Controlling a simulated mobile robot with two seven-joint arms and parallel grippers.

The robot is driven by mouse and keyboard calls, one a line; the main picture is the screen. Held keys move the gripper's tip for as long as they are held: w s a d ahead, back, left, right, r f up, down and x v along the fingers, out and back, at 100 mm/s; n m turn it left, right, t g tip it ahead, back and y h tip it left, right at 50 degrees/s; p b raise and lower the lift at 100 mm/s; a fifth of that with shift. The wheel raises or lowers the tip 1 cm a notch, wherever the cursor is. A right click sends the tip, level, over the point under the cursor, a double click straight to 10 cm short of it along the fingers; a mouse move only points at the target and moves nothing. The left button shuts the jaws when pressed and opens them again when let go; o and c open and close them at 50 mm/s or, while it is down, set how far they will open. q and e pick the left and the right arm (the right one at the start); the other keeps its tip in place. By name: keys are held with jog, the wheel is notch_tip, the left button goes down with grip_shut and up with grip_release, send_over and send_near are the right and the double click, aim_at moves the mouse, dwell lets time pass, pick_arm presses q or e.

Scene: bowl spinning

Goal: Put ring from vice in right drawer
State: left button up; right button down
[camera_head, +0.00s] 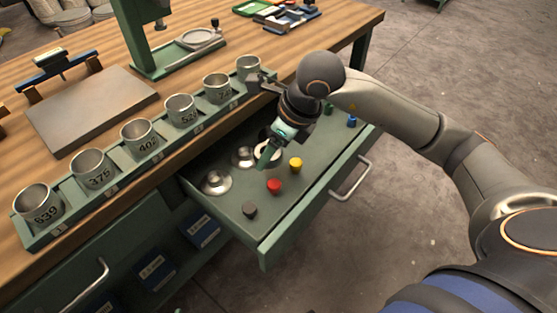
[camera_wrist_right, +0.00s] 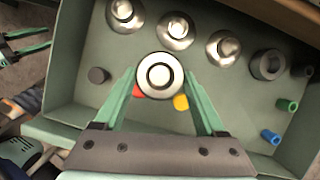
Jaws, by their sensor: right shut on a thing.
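My right gripper (camera_wrist_right: 160,76) is over the open drawer (camera_head: 268,238). In the wrist view its two green fingers close on a round metallic ring (camera_wrist_right: 160,92) with a pale centre. In the head view the right gripper (camera_head: 266,158) points down into the drawer area, and the ring cannot be told apart from the parts behind it. The ring's height above the drawer floor cannot be told. My left gripper (camera_wrist_right: 28,41) shows at the wrist view's left edge, outside the drawer, with its green fingers apart and empty. I cannot identify the vice with certainty.
The drawer holds metal discs with knobs (camera_head: 215,182), a dark ring (camera_wrist_right: 268,65), and black (camera_head: 250,209), red (camera_head: 274,186), yellow (camera_head: 295,164) and blue (camera_head: 351,121) pegs. Numbered metal cups (camera_head: 90,168) line the bench edge. Blue boxes (camera_head: 155,270) sit below.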

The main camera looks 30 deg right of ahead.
aim_at(279, 171)
jog(key=d+f, duration=0.1)
jog(key=w+d+f, duration=0.1)
jog(key=shift+w+f, duration=0.2)
jog(key=shift+f, duration=0.15)
jog(key=f+b, duration=0.1)
jog(key=f, duration=0.2)
jog(key=shift+w+d+f, duration=0.1)
jog(key=shift+d+f, duration=0.1)
jog(key=shift+f, duration=0.2)
jog(key=shift+c, duration=1.2)
grip_release()
